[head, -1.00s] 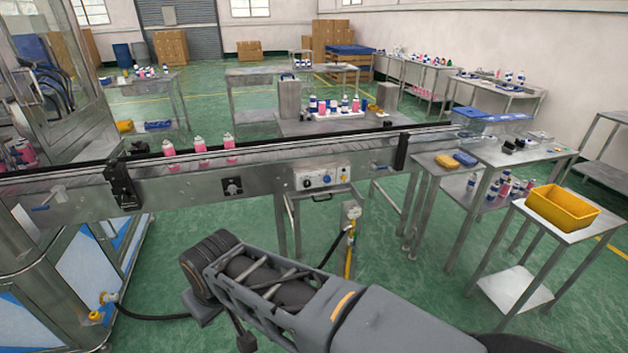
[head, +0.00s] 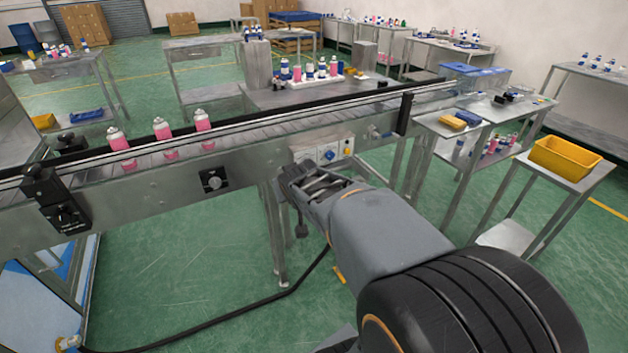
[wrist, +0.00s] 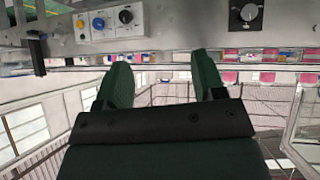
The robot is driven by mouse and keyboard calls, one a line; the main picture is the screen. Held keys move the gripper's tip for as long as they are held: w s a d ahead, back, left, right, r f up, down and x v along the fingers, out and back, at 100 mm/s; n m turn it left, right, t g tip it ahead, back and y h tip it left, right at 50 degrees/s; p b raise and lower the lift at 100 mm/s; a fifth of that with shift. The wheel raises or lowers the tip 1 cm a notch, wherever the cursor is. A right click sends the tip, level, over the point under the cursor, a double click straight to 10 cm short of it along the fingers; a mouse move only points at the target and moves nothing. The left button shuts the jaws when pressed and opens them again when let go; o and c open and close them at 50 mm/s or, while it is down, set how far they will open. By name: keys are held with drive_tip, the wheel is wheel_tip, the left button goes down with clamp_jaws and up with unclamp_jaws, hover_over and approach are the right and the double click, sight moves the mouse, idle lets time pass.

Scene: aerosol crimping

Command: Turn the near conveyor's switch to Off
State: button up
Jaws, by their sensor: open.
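The near conveyor (head: 130,197) runs across the head view. Its control panel (head: 338,148) on the front side has a blue knob (head: 329,155) and a yellow button; part of it is hidden behind my arm. In the wrist view, the panel shows the yellow button (wrist: 81,24), the blue knob (wrist: 98,23) and a black knob (wrist: 125,16). A separate black plate with a round knob (head: 213,180) is left of the panel; it also shows in the wrist view (wrist: 246,14). My gripper (wrist: 161,64) is open and empty, with fingers apart, near the conveyor front. Which switch is meant is unclear.
Several pink cans (head: 163,138) stand on the belt. A black device with a knob (head: 62,212) is at the conveyor's left. Steel tables and a yellow bin (head: 565,160) stand at the right. A black cable (head: 230,312) lies on the clear green floor.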

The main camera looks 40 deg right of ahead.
drive_tip(key=w+d+f+n+t+y+b, duration=0.1)
drive_tip(key=w+d+f+t+b, duration=0.3)
drive_tip(key=d+f+b, duration=0.4)
drive_tip(key=w+d+f+t+b, duration=0.35)
drive_tip(key=d+f+b, duration=0.25)
drive_tip(key=d, duration=0.3)
drive_tip(key=w+d+b, duration=0.1)
drive_tip(key=w+d, duration=0.1)
drive_tip(key=w, duration=1.1)
drive_tip(key=shift+r+t, duration=0.25)
drive_tip(key=shift+t, duration=0.2)
drive_tip(key=shift+d, duration=0.1)
drive_tip(key=c, duration=0.9)
